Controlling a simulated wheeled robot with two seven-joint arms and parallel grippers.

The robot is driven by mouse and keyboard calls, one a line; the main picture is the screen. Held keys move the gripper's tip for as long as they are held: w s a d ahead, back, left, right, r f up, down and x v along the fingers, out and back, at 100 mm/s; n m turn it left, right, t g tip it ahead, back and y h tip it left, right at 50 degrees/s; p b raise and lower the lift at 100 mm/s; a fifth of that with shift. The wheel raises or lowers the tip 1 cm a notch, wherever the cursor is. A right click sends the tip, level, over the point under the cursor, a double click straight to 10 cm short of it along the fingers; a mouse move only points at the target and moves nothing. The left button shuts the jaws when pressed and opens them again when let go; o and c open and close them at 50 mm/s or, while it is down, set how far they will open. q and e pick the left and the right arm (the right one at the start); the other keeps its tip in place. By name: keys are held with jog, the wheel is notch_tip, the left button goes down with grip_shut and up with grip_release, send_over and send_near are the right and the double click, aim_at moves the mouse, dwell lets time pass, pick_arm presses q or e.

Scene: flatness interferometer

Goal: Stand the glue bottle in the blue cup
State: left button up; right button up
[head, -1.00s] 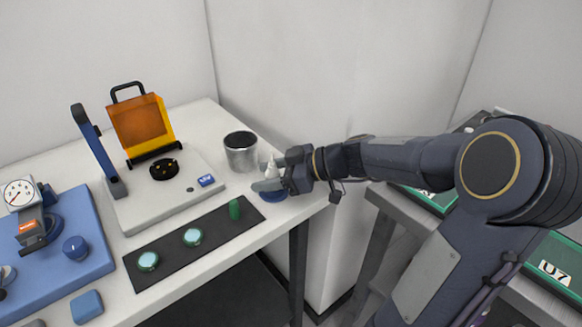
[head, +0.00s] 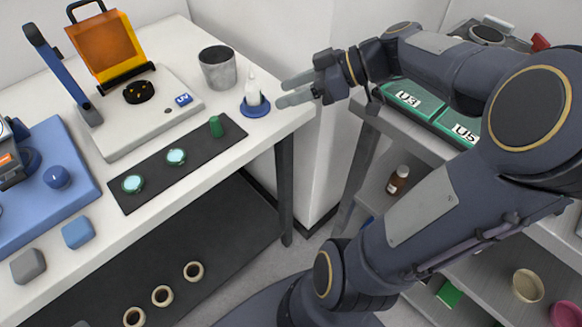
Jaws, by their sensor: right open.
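The white glue bottle (head: 252,92) stands upright in the shallow blue cup (head: 256,110) near the right end of the white table. The cup's rim shows around the bottle's base. My right gripper (head: 281,93) is open and empty, just right of the bottle. Its fingers point left at the bottle, with a small gap between. My left gripper is not in view.
A metal beaker (head: 218,70) stands behind and left of the bottle. Right of the table, shelves carry green trays (head: 415,103).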

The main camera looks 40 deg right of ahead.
jog(key=s+a+f+m+g+h, duration=0.2)
jog(key=s+a+f+m+h, duration=0.3)
jog(key=s+a+f+m, duration=0.4)
jog(key=s+a+f, duration=0.1)
jog(key=s+a, duration=0.1)
jog(key=s, duration=0.1)
jog(key=shift+s+h, duration=0.3)
notch_tip(320, 180, up, 13)
jog(key=p, duration=1.2)
jog(key=shift+f+g, duration=0.2)
jog(key=shift+g, duration=0.1)
